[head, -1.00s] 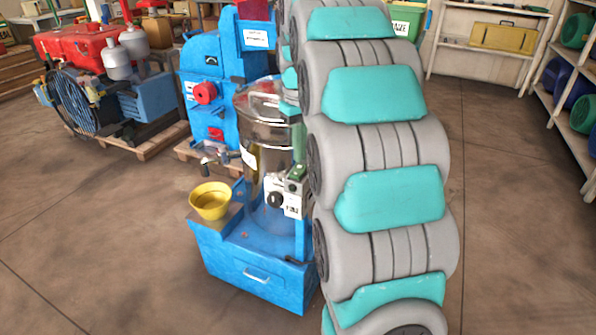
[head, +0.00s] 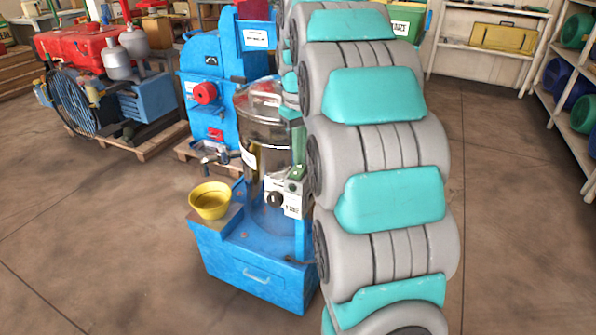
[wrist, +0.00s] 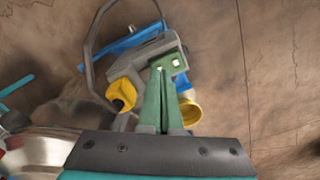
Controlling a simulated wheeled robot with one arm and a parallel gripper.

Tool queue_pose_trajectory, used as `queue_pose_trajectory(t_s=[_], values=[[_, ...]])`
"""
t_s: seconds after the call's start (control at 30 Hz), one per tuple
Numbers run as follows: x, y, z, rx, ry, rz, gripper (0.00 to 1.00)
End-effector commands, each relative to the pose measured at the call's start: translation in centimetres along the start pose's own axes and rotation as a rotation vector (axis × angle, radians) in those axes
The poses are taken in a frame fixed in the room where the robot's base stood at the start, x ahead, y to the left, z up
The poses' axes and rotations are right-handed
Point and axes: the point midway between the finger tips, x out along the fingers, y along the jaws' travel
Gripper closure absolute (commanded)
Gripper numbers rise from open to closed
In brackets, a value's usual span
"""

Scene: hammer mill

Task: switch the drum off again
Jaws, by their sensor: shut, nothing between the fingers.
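The drum is a shiny metal cylinder (head: 262,120) standing on a blue base (head: 265,250); its edge also shows at the lower left of the wrist view (wrist: 35,150). A pale switch box (head: 292,206) with a black knob (head: 275,198) is at the drum's front right.
A yellow bowl (head: 210,201) sits on the base's left side. A blue machine with a red knob (head: 205,93) stands behind the drum. A red engine on a pallet (head: 80,48) is at the back left. Shelves (head: 575,100) line the right. Floor at left and right is clear.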

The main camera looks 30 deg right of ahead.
Motion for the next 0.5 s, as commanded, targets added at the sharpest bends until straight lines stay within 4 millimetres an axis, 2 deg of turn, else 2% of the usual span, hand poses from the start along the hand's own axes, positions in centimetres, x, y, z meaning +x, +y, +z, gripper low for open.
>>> queue_pose_trajectory(t_s=[0.5], values=[[0.76, -0.02, 0.03, 0.000, -0.001, -0.001, 1.00]])
